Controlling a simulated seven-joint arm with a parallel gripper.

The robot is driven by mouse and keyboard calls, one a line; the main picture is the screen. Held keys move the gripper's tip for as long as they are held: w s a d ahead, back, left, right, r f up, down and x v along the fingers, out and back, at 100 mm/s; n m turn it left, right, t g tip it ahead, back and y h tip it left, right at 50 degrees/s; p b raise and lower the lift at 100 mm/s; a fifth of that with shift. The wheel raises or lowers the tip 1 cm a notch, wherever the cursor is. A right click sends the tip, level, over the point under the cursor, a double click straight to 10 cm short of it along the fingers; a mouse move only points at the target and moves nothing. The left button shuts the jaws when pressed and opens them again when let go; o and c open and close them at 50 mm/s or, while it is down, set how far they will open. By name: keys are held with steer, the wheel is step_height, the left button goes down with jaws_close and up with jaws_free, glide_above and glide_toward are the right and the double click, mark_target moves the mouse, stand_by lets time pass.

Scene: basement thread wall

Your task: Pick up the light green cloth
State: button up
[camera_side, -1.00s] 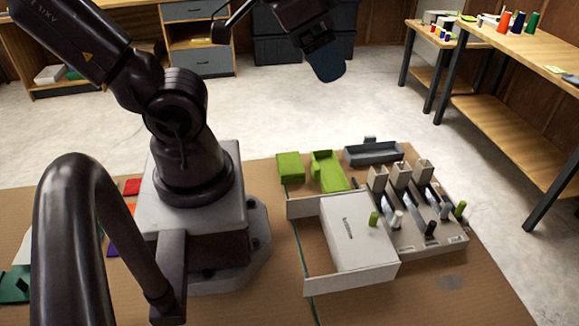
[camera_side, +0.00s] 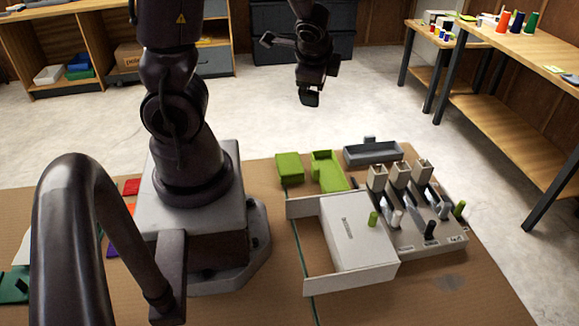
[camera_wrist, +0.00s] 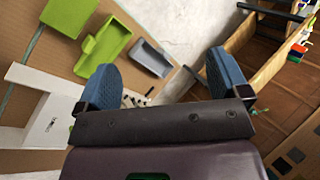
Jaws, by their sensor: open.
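My gripper (camera_side: 308,98) is in the air, well above and beyond the objects in the side view. In the wrist view its two blue fingers (camera_wrist: 160,62) are spread wide with nothing between them.
A grey tray (camera_side: 373,153) lies right of the green tray. A white box (camera_side: 350,250) with an open section stands in front of the cloth. A beige rack (camera_side: 425,240) with upright posts is at the right. Wooden benches (camera_side: 500,100) stand far right.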

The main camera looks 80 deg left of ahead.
step_height(320, 180, down, 6)
steer(key=s+a+m+h, duration=0.2)
steer(key=a+m, duration=0.1)
steer(key=m, duration=0.4)
steer(key=m+g+h, duration=0.2)
steer(key=m+h, duration=0.2)
steer(key=m, duration=0.1)
glide_toward(289, 161)
step_height(289, 161, down, 5)
steer(key=shift+w+d+r, duration=0.1)
steer(key=shift+d, duration=0.05)
steer(key=shift+a+f, duration=0.2)
steer(key=shift+f, duration=2.5)
steer(key=c, duration=1)
steer(key=shift+w+r, duration=0.1)
steer(key=shift+r, duration=0.1)
